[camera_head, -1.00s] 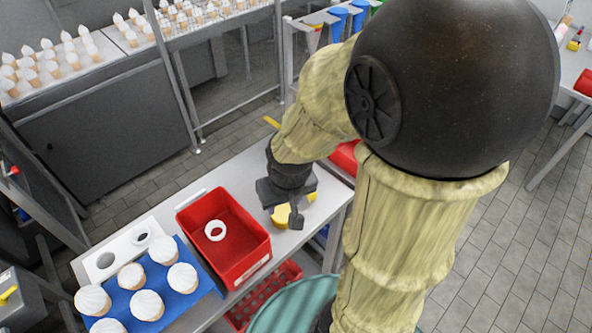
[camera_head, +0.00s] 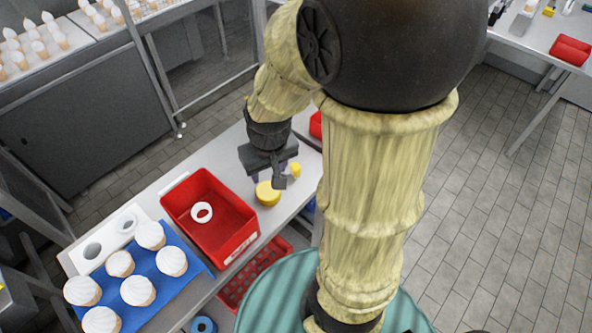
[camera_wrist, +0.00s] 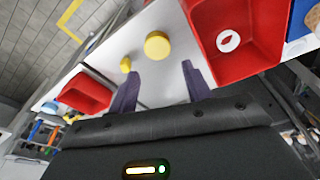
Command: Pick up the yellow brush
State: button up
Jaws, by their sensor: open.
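Two yellow things lie on the white table (camera_head: 158,183). One is a thick round yellow piece (camera_head: 267,193); the other is a smaller yellow piece (camera_head: 296,170) beside my gripper. In the wrist view the round piece (camera_wrist: 157,45) and the small piece (camera_wrist: 125,64) appear apart, with bare white tabletop between them. I cannot tell for sure which one is the brush; no bristles show. My gripper (camera_head: 268,176) hangs over the table by both pieces, pointing down. In the wrist view its two dark fingers (camera_wrist: 160,70) are spread, with nothing between them.
A red bin (camera_head: 210,220) with a white ring inside stands left of the round piece. A blue tray (camera_head: 204,278) with several white-topped cones is farther left. Another red container (camera_head: 316,125) sits behind my arm. A red perforated crate (camera_head: 262,268) is below the tabletop.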

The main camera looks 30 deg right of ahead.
jog(key=w+d+f+g+b, duration=0.1)
jog(key=w+d+f+b, duration=0.1)
jog(key=w+d, duration=0.5)
jog(key=g, duration=0.1)
send_over(295, 165)
jog(key=shift+a+f+m, duration=0.1)
jog(key=shift+m, duration=0.2)
notch_tip(295, 165, down, 12)
jog(key=shift+r+p, duration=0.1)
jog(key=shift+p, duration=0.55)
jog(key=shift+f, duration=0.2)
jog(key=shift+f, duration=0.1)
jog(key=shift+s+f+p, duration=0.1)
jog(key=shift+f+p, duration=0.65)
jog(key=shift+f, duration=1.8)
